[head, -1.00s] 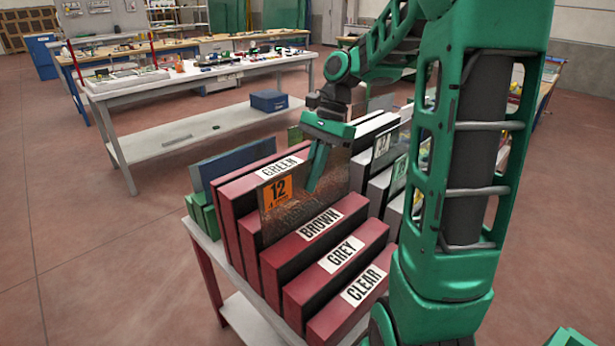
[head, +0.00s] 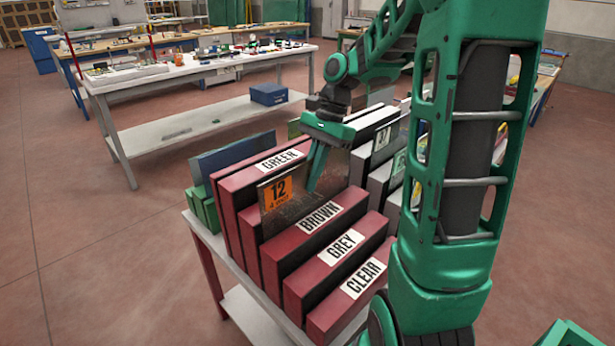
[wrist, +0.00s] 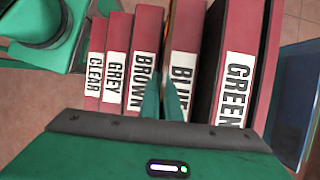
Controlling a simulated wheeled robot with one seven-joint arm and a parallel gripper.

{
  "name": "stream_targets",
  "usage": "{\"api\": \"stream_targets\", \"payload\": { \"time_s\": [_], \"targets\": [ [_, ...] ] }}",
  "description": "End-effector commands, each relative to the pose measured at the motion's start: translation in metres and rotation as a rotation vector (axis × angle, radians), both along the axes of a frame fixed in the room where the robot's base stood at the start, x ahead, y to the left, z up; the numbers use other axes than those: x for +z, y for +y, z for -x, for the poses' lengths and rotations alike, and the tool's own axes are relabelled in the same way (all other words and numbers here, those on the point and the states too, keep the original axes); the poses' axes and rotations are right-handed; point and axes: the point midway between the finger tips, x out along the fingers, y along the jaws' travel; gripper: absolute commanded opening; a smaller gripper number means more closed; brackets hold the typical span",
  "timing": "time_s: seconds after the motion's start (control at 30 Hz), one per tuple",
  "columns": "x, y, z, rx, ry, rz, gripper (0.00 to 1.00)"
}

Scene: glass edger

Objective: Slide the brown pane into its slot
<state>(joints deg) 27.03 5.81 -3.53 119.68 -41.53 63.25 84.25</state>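The brown pane (head: 335,172), dark and see-through with an orange "12" label, stands upright in the head view. My gripper (head: 314,178) is shut on its upper edge from above. The pane's lower part is hidden between the red block labelled BROWN (head: 345,205) and the taller red block behind it. In the wrist view, my gripper's fingers (wrist: 168,98) point down between the block labelled BROWN (wrist: 145,45) and the one labelled BLUE (wrist: 185,40). The pane is barely visible there, and its bottom edge is hidden.
Red blocks labelled GREEN (head: 235,190), GREY (head: 335,262) and CLEAR (head: 355,293) stand in the same row on a rack cart (head: 215,243). White blocks (head: 380,178) stand to the right, and blue and green panes behind. A workbench (head: 200,85) stands farther back.

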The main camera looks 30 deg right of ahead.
Motion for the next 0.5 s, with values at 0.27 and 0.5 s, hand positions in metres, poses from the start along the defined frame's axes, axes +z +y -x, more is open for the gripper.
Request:
{"api": "stream_targets", "payload": {
  "time_s": [0.27,0.5],
  "targets": [
    [-0.0054,-0.0001,-0.0002,-0.001,-0.001,0.001,0.00],
    [-0.0098,-0.0002,0.0000,0.001,-0.001,0.001,0.00]
  ]
}}
